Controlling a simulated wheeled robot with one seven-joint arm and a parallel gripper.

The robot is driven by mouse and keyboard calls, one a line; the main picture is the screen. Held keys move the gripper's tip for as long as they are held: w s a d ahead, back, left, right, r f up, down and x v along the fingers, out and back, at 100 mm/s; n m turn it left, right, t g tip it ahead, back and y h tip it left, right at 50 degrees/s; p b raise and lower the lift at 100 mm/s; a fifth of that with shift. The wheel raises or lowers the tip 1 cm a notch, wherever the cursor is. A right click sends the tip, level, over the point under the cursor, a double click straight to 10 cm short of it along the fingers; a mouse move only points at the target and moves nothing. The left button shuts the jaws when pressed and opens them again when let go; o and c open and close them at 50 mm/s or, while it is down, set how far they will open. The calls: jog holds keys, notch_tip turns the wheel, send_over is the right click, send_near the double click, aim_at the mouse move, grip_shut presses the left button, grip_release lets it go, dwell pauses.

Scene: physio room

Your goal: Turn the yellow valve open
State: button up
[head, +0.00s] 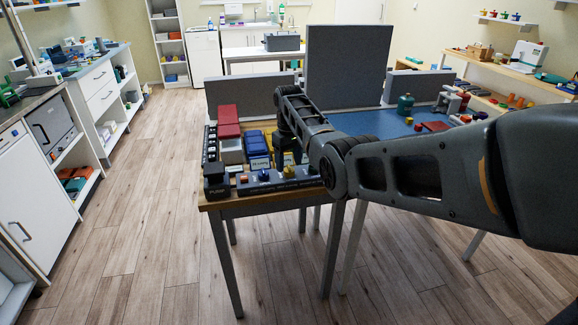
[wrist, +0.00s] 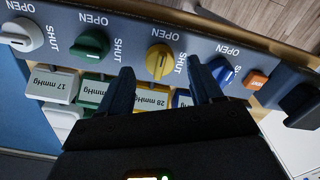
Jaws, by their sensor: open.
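The yellow valve (wrist: 160,61) is a round knob on a dark panel (wrist: 262,66) in the wrist view. OPEN is printed above it and SHUT to its right. Its raised grip looks roughly upright in that view; I cannot tell exactly where it points. My gripper (wrist: 160,68) is open, one dark blue finger on each side of the valve's lower part. No contact is clear. In the head view the panel (head: 246,187) lies along the table's near edge, and my arm hides part of it.
A green valve (wrist: 92,45) and a white valve (wrist: 22,35) sit left of the yellow one, a blue valve (wrist: 222,70) and an orange button (wrist: 256,79) to its right. Pressure labels (wrist: 151,97) lie below. The table (head: 222,207) has free floor at left.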

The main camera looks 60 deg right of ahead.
aim_at(289, 167)
jog(key=shift+r, duration=2.7)
